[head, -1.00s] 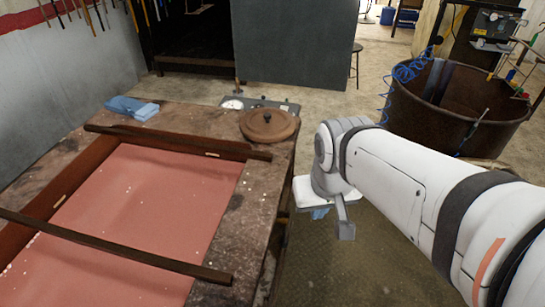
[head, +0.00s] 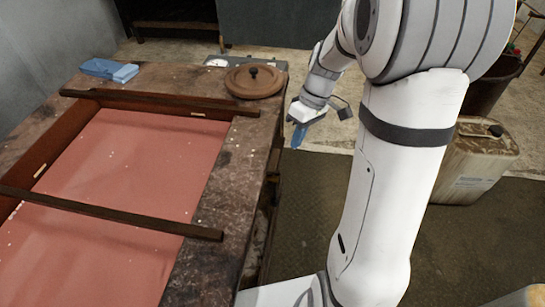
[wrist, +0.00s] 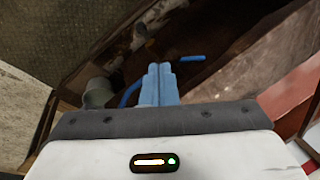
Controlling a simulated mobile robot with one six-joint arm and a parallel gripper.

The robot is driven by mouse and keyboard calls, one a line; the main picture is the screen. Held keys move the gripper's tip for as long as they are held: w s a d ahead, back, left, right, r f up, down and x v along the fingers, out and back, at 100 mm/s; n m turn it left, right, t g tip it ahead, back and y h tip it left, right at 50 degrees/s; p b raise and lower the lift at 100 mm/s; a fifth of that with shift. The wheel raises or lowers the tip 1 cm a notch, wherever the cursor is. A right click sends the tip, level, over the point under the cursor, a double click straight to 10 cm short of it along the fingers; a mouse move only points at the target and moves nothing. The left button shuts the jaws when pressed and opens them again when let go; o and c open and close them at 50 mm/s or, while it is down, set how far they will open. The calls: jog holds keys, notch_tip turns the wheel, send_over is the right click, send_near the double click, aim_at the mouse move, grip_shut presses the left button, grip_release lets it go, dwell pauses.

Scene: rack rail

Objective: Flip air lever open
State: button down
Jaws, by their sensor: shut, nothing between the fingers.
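A short blue bar (wrist: 190,58), which looks like the air lever's handle, shows just ahead and to the right of my fingertips in the wrist view. My gripper (wrist: 159,68) has blue fingers pressed together with nothing between them. I cannot tell whether the fingers touch the bar. A blue hose-like curve (wrist: 129,96) and a grey round fitting (wrist: 97,93) lie left of the fingers. In the head view my gripper (head: 298,140) points down beside the table's right edge. The lever cannot be made out there.
The worn table (head: 215,190) carries a pink bed (head: 130,175), wooden bars (head: 110,214), a brown round lid (head: 254,82) and a blue cloth (head: 109,69). A dirty jerrycan (head: 472,160) stands on the floor to the right. Dark floor lies open right of the table.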

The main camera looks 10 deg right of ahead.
aim_at(275, 191)
jog(key=w+d+f+n+y+b, duration=0.1)
jog(key=w+f, duration=0.3)
jog(key=f, duration=0.4)
jog(key=w+d+f+n+g+y+b, duration=0.1)
jog(key=w+d+f+n, duration=0.3)
jog(key=f, duration=0.5)
jog(key=shift+w+y, duration=0.45)
jog(key=shift+y, duration=0.45)
jog(key=shift+f, duration=0.15)
jog(key=s+a+f, duration=0.5)
jog(key=a+f, duration=0.2)
jog(key=shift+s+a+f+p, duration=0.15)
jog(key=shift+a+f+p, duration=0.25)
